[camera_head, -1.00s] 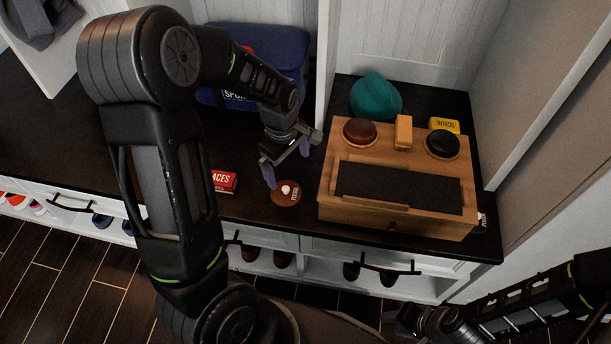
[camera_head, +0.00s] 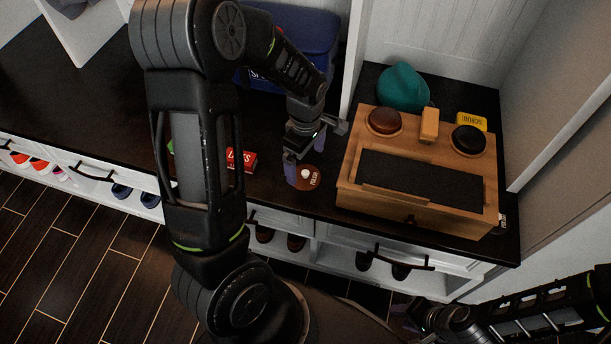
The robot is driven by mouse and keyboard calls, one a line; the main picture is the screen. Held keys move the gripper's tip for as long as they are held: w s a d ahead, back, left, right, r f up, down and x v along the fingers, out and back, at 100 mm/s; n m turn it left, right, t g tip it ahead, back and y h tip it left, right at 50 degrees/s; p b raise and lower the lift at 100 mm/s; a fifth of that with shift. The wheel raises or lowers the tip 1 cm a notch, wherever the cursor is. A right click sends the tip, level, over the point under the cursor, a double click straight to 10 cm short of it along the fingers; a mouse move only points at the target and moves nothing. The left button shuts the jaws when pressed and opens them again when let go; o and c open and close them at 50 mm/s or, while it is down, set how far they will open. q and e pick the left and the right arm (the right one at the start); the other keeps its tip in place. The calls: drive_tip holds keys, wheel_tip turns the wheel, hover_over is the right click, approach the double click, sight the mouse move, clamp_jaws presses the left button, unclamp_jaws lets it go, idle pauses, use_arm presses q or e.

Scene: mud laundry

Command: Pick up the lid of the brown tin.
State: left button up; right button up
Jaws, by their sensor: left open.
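The brown tin (camera_head: 313,183) is a small round tin on the dark countertop, left of the wooden box. Its brown lid has a pale round knob (camera_head: 306,174) on top and faces up. My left gripper (camera_head: 305,160) is open and empty, pointing down just behind and above the lid. One finger is at the lid's left edge and the other is behind it to the right. I cannot tell whether a finger touches the tin. My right gripper (camera_head: 412,318) is at the bottom right, low and away from the counter; its fingers are unclear.
The wooden box (camera_head: 420,212) with a dark pad stands close right of the tin, bearing a brown and a black round piece and a block. A red packet (camera_head: 241,160) lies to the left. A blue bag (camera_head: 300,35), teal cap (camera_head: 403,88) and yellow box (camera_head: 472,121) are behind.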

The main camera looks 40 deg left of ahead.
sight(305, 172)
use_arm(q)
drive_tip(key=shift+a+f+b, duration=0.1)
drive_tip(key=shift+f+b, duration=0.55)
drive_tip(key=shift+f, duration=1.95)
drive_tip(key=shift+c, duration=0.6)
drive_tip(key=c, duration=1.2)
drive_tip(key=shift+c, duration=0.2)
wheel_tip(305, 172, up, 10)
drive_tip(key=p, duration=0.2)
